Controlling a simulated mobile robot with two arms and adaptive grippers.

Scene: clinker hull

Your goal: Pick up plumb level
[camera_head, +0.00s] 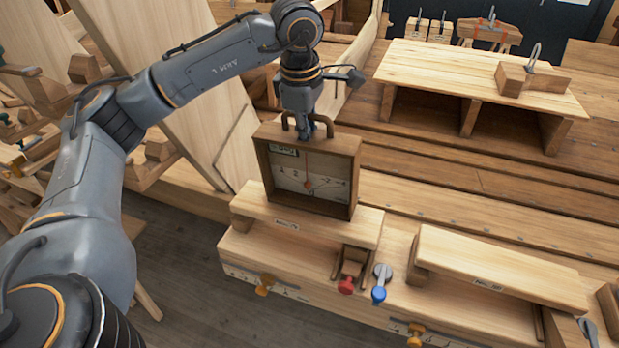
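The plumb level (306,178) is a square wooden frame with a pale dial face, marked lines and a small red pointer at its middle. It stands upright on a light wooden block at the front of the bench. My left gripper (306,130) points down at its top edge, right at the dark handle there. The fingers overlap the handle in view, so I cannot tell whether they are closed on it. The level's base appears to rest on the block. My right gripper is not in view.
A second light wooden block (498,268) lies to the right. Red and blue knobs (378,294) sit between the blocks. A low wooden shelf (480,75) with a clamp stands behind at right. Leaning planks (185,90) rise at left. Bare planking lies right of the level.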

